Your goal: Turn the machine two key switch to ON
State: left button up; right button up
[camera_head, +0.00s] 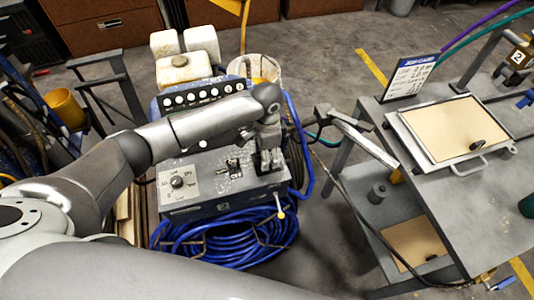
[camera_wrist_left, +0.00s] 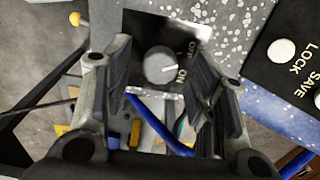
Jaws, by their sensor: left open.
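In the left wrist view, a round grey key-switch knob (camera_wrist_left: 158,65) sits on a black plate (camera_wrist_left: 135,25) marked OFF and ON. A pale mark on the knob's right side lies close to the ON label, but I cannot tell its exact setting. My left gripper (camera_wrist_left: 160,72) is open, with a finger on each side of the knob and visible gaps between. In the head view my left gripper (camera_head: 268,160) points down over the right end of the machine's grey box (camera_head: 215,205) and hides the knob there. My right gripper is not seen.
A labelled dial (camera_head: 178,182) sits left of the gripper on the box, with a black button panel (camera_head: 205,93) behind. A blue hose (camera_head: 225,245) is coiled around the base. A grey cart (camera_head: 440,205) with a framed tray (camera_head: 402,125) stands right. A small yellow-knobbed lever (camera_head: 280,214) sticks out in front.

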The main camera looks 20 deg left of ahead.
pick_arm(q)
jog(key=shift+f, duration=0.45)
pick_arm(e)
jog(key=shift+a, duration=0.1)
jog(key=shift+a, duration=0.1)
pick_arm(q)
jog(key=c, duration=1.1)
jog(key=shift+o, duration=0.2)
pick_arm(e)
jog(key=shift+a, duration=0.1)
